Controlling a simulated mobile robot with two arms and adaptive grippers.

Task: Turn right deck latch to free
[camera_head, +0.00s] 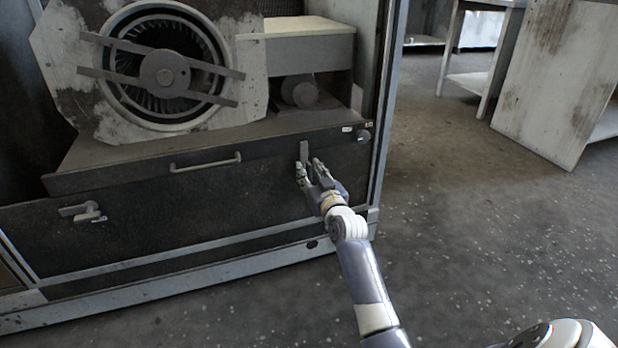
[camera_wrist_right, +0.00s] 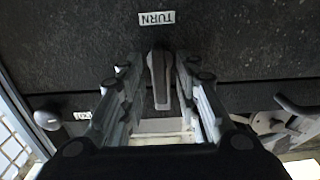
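The right deck latch (camera_head: 304,151) is a small grey lever on the dark front panel, below the deck's front edge. It stands about upright in the head view. In the right wrist view the lever (camera_wrist_right: 160,78) lies lengthwise between my fingers, with dark gaps showing on both sides. My right gripper (camera_head: 311,172) is open around the latch; it also shows in the right wrist view (camera_wrist_right: 160,95). Contact is not visible. A white "TURN" label (camera_wrist_right: 157,18) sits near the lever's end. My left gripper is not in view.
A left latch (camera_head: 84,212) points roughly sideways on the same panel. A bar handle (camera_head: 205,163) is on the deck front, and a round knob (camera_head: 364,135) is at its right end. The blower wheel (camera_head: 163,72) stands above. Open floor (camera_head: 470,230) lies to the right.

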